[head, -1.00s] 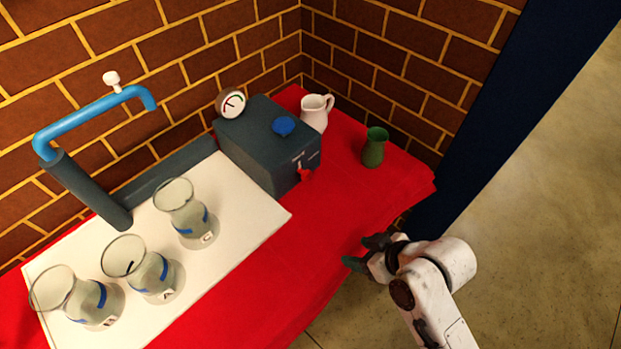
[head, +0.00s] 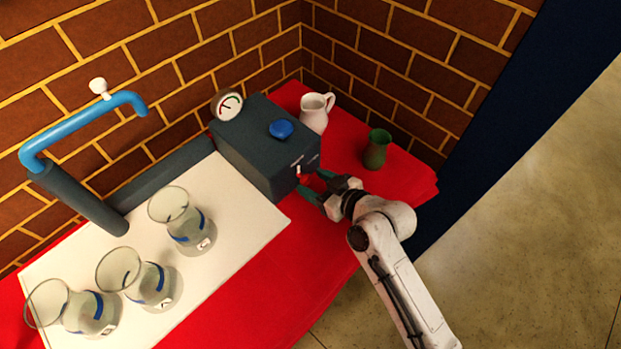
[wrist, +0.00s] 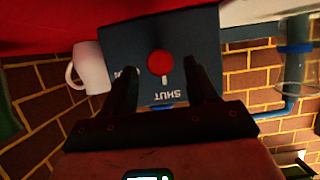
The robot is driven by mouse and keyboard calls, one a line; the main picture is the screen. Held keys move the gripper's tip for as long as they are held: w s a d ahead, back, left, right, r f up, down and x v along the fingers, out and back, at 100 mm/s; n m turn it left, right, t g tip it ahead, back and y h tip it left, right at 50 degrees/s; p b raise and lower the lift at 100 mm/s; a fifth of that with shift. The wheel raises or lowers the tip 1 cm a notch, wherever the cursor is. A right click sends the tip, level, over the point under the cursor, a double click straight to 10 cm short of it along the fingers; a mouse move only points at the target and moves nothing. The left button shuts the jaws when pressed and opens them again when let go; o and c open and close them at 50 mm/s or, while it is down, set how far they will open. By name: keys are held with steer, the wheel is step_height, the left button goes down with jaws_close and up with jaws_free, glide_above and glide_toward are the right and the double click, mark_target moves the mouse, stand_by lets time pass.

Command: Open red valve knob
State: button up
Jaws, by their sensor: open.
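The red valve knob (wrist: 160,63) is on the front face of a dark grey box (wrist: 198,35). In the wrist view it shows as a round red disc with a white mark beside it and the word SHUT, upside down, nearby. My gripper (wrist: 164,78) is open, with one finger on each side of the knob in that view; I cannot tell whether they touch it. In the head view my gripper (head: 311,187) is at the front of the box (head: 262,150), and the knob (head: 303,178) is partly hidden by the fingers.
Glass vases (head: 188,228) stand on a white board (head: 240,222) at left, near a blue pipe (head: 80,125).

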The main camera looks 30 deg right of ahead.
steer(key=shift+x, duration=1)
steer(key=c, duration=1)
